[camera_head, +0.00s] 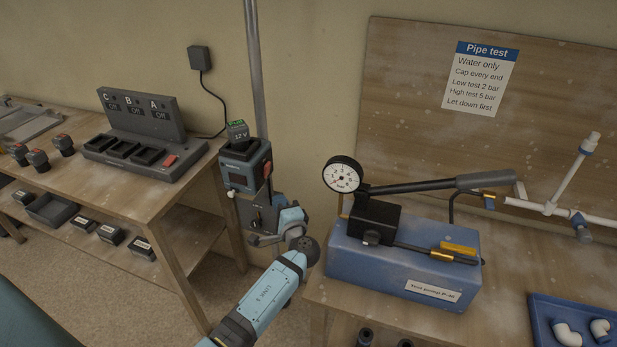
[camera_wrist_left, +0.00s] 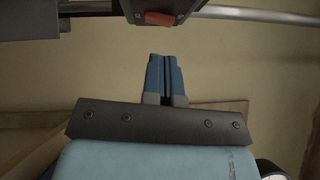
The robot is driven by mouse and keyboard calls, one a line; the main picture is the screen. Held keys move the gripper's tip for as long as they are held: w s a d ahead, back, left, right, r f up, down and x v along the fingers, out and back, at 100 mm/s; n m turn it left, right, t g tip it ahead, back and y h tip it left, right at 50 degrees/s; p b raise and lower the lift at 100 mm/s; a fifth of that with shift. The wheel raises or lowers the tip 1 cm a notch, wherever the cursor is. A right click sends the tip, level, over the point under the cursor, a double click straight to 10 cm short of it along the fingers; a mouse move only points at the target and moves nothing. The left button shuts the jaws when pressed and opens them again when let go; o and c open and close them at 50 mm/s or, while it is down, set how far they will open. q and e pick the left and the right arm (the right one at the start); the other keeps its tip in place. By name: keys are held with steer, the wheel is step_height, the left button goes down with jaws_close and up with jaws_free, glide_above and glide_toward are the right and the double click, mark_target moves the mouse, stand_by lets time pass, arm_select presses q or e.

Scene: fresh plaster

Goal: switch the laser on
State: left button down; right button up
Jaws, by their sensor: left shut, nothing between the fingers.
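The laser (camera_head: 237,176) is a dark grey and blue box clamped to a vertical pole, with a 12 V battery (camera_head: 238,133) on top. A small red part (camera_head: 267,169) shows on its right side in the head view. In the left wrist view, a red part (camera_wrist_left: 158,18) shows at the lower edge of a dark housing at the top. My left gripper (camera_head: 279,200) is just below and right of the laser, partly hidden by my own wrist. In the wrist view its blue fingers (camera_wrist_left: 165,78) are closed together, empty, apart from the red part. My right gripper is not in view.
The metal pole (camera_head: 256,65) stands between two benches. The left bench holds a charger (camera_head: 139,145) and several batteries. The right bench holds a blue test pump (camera_head: 393,264) with a long lever, white pipes and a blue tray (camera_head: 553,302), close to my left arm.

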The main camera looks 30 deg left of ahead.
arm_select(q)
steer(key=shift+w+d+r+y, duration=0.4)
steer(key=shift+w+d+r, duration=0.15)
steer(key=shift+w+r, duration=0.2)
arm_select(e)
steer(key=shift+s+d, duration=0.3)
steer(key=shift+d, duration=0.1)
arm_select(q)
steer(key=shift+f, duration=0.1)
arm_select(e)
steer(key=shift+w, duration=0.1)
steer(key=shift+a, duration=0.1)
